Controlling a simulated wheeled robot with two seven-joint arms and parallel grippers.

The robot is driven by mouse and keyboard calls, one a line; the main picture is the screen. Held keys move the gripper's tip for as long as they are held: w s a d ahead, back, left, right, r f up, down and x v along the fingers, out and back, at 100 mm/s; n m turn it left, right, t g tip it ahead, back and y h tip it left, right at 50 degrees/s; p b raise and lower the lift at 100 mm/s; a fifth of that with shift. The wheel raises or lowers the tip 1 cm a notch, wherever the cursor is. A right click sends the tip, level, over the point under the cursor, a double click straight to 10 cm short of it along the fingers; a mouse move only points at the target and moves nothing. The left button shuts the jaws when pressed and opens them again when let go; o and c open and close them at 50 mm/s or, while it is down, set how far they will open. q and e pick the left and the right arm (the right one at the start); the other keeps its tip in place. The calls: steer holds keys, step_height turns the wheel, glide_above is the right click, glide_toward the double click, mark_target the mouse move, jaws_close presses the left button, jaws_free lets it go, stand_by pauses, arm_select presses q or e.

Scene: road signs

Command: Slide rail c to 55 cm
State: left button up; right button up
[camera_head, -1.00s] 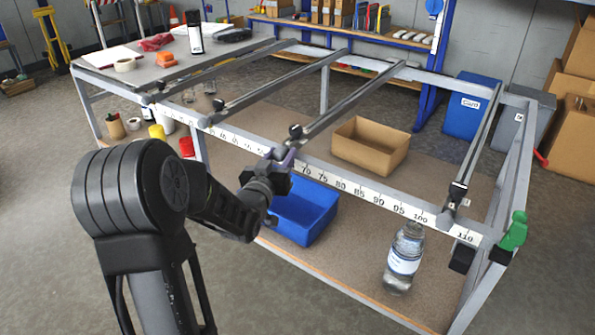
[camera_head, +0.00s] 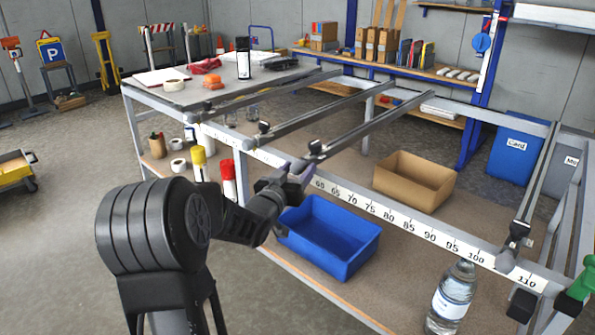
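Several dark rails lie across a grey metal frame with a numbered scale (camera_head: 430,235) along its front bar. Rail c (camera_head: 370,124), taken as the third from the left, has a dark knob near its front end; no letter is readable. My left gripper (camera_head: 295,172) is at that front end, its fingers apparently closed on it. Gripper and rail end hide the scale just left of the 60 mark, so the exact reading is hidden. My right gripper is not in view.
The second rail (camera_head: 325,108) lies left of rail c, with a gap between. Below are a blue bin (camera_head: 335,245), a cardboard box (camera_head: 415,180) and a bottle (camera_head: 452,300). Red and yellow cans stand left of my gripper.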

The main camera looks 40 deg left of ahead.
arm_select(q)
steer(key=v, duration=0.8)
steer(key=shift+w, duration=0.1)
stand_by(0.5)
steer(key=d+f+m+g+h+p, duration=0.1)
steer(key=d+f+g+h+p, duration=0.2)
steer(key=d+f, duration=0.8)
steer(key=d+f+g+h+p, duration=0.15)
steer(key=d+f+g, duration=0.5)
steer(key=f, duration=0.65)
steer(key=s+d+f+m+g+h+p, duration=0.1)
steer(key=s+d+f+g+h+p, duration=0.1)
steer(key=s+d+f, duration=0.4)
steer(key=s+d+f+m+g+h+p, duration=0.1)
steer(key=s+d+f+g+h+p, duration=0.2)
steer(key=s+d, duration=1.1)
steer(key=d+f+g+h, duration=0.1)
steer(key=d+f+g, duration=0.1)
steer(key=d, duration=0.6)
steer(key=shift+s+f+m+p, duration=0.3)
steer(key=shift+s+f+m, duration=0.1)
